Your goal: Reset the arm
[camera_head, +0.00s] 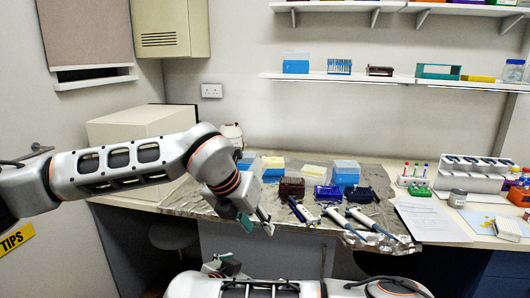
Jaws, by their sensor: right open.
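My left arm comes in from the left and ends in the left gripper (257,224), which points down at the front edge of the foil-covered bench (185,200). Its two fingers look apart, with nothing seen between them. My right gripper (226,266) is low in the picture, below and left of the left one, in front of the bench. It is open and partly hidden by its own arm. Several pipettes, among them a blue-and-white one (370,222), lie on the foil to the right of the left gripper, apart from it.
Blue tip boxes (346,173) and a dark red rack (291,187) stand behind the pipettes. A beige box (140,122) stands at the back left.

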